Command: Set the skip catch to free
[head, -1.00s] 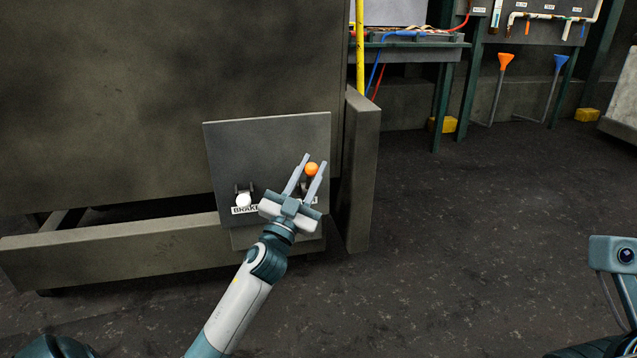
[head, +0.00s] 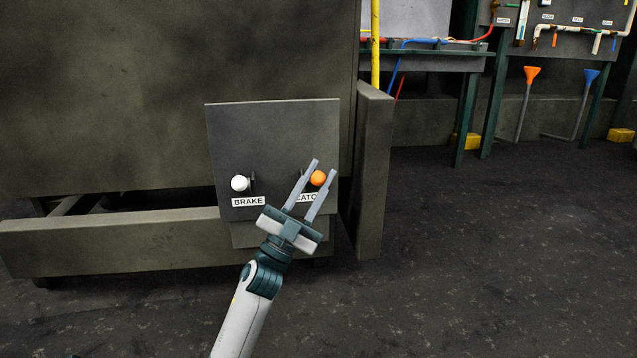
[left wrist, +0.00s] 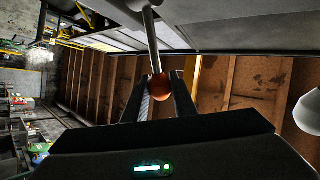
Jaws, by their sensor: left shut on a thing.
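The skip catch is a lever with an orange ball knob (head: 318,178) on the grey panel (head: 272,145). My right gripper is not in view.
A white-knobbed lever (head: 239,183) labelled BRAKE is left of the catch on the same panel. A grey post (head: 373,170) stands close right of the panel. A bench (head: 430,58) and a yellow pole (head: 375,45) are behind. The floor at right is open.

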